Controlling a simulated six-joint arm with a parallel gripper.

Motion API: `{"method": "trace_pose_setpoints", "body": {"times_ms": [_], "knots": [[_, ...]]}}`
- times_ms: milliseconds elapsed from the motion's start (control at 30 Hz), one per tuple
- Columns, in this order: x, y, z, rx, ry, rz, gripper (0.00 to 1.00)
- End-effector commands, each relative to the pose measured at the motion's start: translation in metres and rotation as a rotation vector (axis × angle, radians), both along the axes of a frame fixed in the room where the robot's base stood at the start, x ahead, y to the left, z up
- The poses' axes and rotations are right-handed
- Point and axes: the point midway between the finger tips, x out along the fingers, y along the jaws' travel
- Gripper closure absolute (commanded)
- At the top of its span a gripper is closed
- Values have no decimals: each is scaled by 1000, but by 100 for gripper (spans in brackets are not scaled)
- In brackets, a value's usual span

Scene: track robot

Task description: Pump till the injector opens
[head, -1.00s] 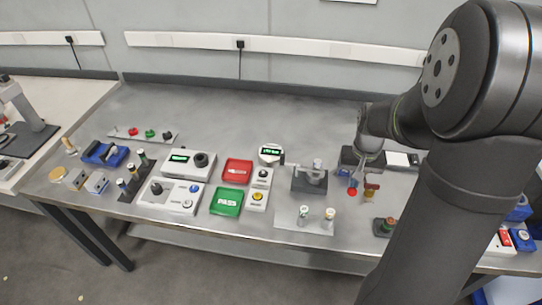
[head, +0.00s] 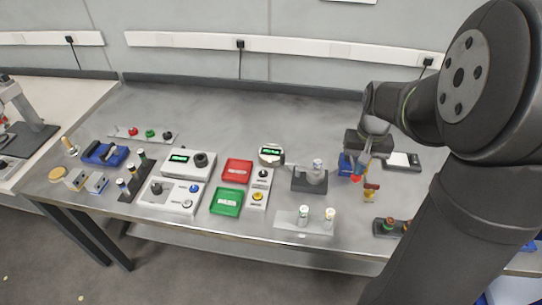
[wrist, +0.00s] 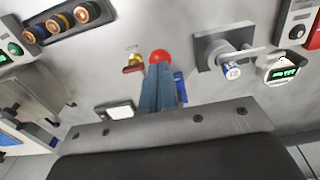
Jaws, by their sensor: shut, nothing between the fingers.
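My gripper (head: 362,168) is shut and empty, pointing down at the right part of the bench. In the wrist view its closed fingers (wrist: 158,85) end right at a round red knob (wrist: 160,57). The red knob also shows in the head view (head: 357,179), just below the fingertips. I cannot tell whether they touch. A blue part (head: 345,165) is beside the fingers, partly hidden. A grey block with a metal cylinder (head: 316,172) stands to the left, its blue label visible in the wrist view (wrist: 231,71). A round gauge with a lit green display (head: 271,154) is farther left; its digits are unreadable.
A yellow-and-red piece (head: 370,191) stands close to the knob. A flat plate with two small vials (head: 330,214) lies in front of the grey block. A dark holder with coloured caps (head: 389,226) is at the front right. The back of the bench is clear.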

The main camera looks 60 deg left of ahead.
Motion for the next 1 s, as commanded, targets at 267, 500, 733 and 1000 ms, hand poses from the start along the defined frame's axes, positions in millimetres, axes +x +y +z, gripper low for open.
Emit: {"method": "trace_pose_setpoints", "body": {"times_ms": [267, 500, 733, 1000], "knots": [[0, 0, 23, 2, -2, 0, 100], [0, 0, 41, 1, -1, 0, 100], [0, 0, 44, 1, -1, 0, 100], [0, 0, 44, 1, -1, 0, 100]]}}
